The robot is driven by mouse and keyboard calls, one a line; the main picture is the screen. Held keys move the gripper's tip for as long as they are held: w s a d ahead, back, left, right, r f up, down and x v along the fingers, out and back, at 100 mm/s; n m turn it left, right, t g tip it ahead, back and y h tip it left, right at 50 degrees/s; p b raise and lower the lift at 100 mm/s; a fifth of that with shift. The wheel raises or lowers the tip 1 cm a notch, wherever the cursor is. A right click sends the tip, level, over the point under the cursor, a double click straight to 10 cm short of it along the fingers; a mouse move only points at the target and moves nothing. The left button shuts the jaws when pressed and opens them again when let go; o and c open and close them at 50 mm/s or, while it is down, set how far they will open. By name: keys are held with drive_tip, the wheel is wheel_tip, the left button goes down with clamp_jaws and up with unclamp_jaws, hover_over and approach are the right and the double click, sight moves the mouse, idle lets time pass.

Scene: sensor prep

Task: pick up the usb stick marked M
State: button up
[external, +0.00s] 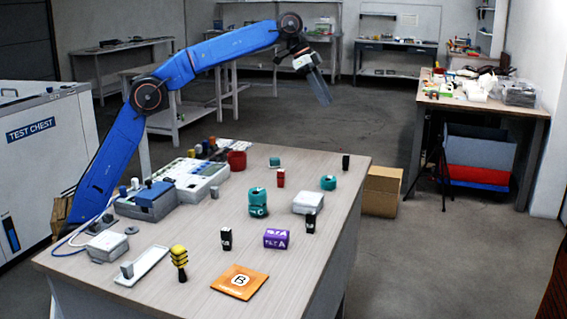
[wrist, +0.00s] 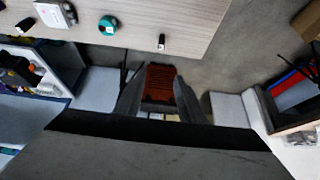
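Several small black upright sticks with white marks stand on the table: one at the front middle (external: 226,238), one right of centre (external: 310,222), and one near the far right corner (external: 345,163). Their letters are too small to read, so I cannot tell which is marked M. A black stick near the table edge also shows in the wrist view (wrist: 161,43). My gripper (external: 319,90) hangs high above and beyond the table's far edge, well away from the sticks. In the wrist view its fingers (wrist: 158,95) are apart, with a reddish-brown ribbed patch showing between them.
The table (external: 190,290) holds a purple box (external: 277,239), an orange card marked B (external: 240,281), a yellow-black stack (external: 179,258), teal rolls (external: 258,198), a white box (external: 307,202) and a red cup (external: 236,160). A cardboard box (external: 382,192) stands on the floor beyond.

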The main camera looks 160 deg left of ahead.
drive_tip(key=f, duration=0.1)
approach(346, 155)
drive_tip(key=x, duration=1)
drive_tip(key=shift+s+a+f, duration=0.1)
drive_tip(key=shift+a+f, duration=0.05)
drive_tip(key=shift+f, duration=0.2)
drive_tip(key=shift+c, duration=0.2)
clamp_jaws()
